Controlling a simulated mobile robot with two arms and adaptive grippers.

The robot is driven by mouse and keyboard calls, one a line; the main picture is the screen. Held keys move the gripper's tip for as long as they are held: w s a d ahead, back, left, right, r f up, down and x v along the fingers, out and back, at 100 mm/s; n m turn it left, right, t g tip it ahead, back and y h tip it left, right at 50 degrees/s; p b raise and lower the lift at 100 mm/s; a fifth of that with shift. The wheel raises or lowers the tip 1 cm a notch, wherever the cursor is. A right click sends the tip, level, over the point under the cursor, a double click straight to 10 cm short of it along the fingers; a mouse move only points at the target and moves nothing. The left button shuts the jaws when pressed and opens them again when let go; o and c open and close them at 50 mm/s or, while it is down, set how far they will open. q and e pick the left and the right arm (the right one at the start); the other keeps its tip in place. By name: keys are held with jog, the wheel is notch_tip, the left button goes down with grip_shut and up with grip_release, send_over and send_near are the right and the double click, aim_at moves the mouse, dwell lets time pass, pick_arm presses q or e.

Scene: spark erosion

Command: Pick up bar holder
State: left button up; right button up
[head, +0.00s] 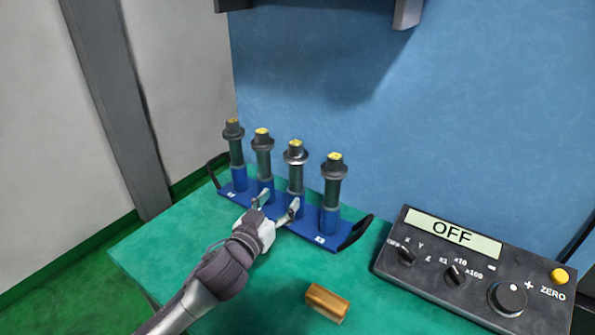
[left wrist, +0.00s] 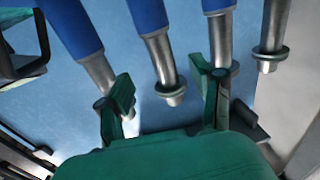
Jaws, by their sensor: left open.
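A blue rack (head: 237,200) with black end handles stands on the green table. It carries several upright bar holders with blue lower sleeves, grey shafts, dark collars and yellow tops; one is the bar holder (head: 296,172) third from the left. My left gripper (head: 278,206) is open in front of the rack's middle, its fingers spread and pointing at the holders. In the left wrist view, the two fingers of the left gripper (left wrist: 168,100) stand apart, with a grey bar holder shaft (left wrist: 163,62) showing between them, farther off. Contact cannot be told. My right gripper is not in view.
A black control box (head: 470,275) with an OFF display and knobs sits at the right. A small wooden block (head: 326,303) lies on the green table (head: 160,247) near the front. A blue wall (head: 430,120) rises behind the rack.

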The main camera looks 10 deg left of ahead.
aim_at(293, 184)
pick_arm(q)
jog(key=x, duration=0.4)
jog(key=shift+f, duration=0.1)
jog(key=shift+w+d+p, duration=0.1)
jog(key=shift+w+p, duration=0.2)
jog(key=shift+w, duration=0.2)
jog(key=x, duration=0.3)
jog(key=shift+w+p, duration=0.25)
jog(key=shift+p, duration=0.05)
jog(key=shift+w+d, duration=0.15)
jog(key=shift+w, duration=0.3)
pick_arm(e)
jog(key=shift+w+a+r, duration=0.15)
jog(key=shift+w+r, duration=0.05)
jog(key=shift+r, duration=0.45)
pick_arm(q)
jog(key=shift+s, duration=0.1)
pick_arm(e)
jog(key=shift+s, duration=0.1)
pick_arm(q)
jog(key=shift+c, duration=1)
grip_shut()
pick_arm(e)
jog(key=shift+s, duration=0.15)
